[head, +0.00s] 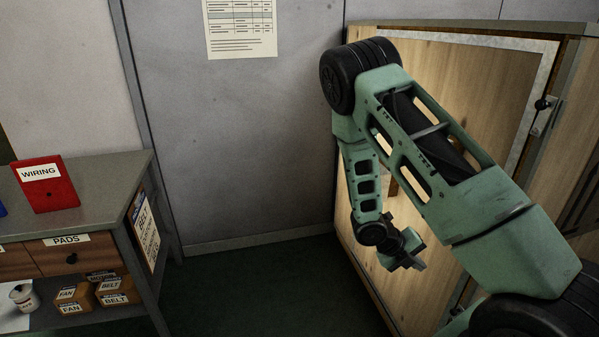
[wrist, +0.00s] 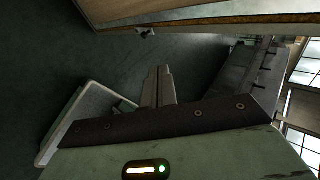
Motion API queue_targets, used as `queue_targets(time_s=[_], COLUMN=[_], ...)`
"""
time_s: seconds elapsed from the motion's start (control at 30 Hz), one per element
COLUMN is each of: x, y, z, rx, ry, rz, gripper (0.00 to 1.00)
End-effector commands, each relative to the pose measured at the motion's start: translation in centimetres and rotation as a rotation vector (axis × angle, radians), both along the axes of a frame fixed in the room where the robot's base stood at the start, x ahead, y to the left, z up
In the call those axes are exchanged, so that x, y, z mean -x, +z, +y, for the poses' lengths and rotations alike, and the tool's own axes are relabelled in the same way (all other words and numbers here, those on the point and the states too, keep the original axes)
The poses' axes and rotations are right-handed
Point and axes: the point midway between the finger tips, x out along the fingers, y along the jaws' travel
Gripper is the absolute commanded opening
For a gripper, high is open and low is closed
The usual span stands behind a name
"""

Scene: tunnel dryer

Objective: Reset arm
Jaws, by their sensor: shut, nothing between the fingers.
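My gripper (head: 409,262) hangs at the end of my green arm, low in front of the wooden dryer door (head: 480,80) in the head view. The arm is bent, with its elbow high and the forearm pointing down. In the wrist view the two fingers of my gripper (wrist: 158,85) lie together, shut, with nothing between them. The gripper is over dark floor, apart from any object.
A grey bench (head: 92,172) with a red WIRING binder (head: 46,185), a PADS drawer (head: 66,254) and small boxes (head: 115,291) stands at the left. A grey wall panel (head: 235,140) is behind. Dark green floor (head: 260,290) between bench and dryer is clear.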

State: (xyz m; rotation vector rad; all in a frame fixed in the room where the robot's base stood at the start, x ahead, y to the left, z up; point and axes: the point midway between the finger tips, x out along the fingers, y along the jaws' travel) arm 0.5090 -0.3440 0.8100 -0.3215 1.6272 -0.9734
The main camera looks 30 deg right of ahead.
Motion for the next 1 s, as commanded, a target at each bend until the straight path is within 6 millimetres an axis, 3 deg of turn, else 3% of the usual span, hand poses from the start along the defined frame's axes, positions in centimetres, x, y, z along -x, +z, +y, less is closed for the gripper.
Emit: queue_targets(time_s=[0.13,0.23,0.4,0.53,0.67,0.8,1.0], x=[-0.4,-1.4,-2.7,-2.1,0.2,4.1,9.6], y=[0.4,1.8,6.3,10.3,14.3,18.3,21.9], z=[0.9,3.8,12.9,20.5,27.4,33.7,39.0], rx=[0.0,-0.005,-0.041,-0.087,-0.135,-0.169,-0.168], ry=[-0.027,-0.128,-0.469,-0.774,-1.086,-1.418,-1.781], rz=[-0.037,-0.159,-0.486,-0.695,-0.838,-0.92,-0.935], gripper=[0.0,0.0,0.0,0.0,0.0,0.0,0.0])
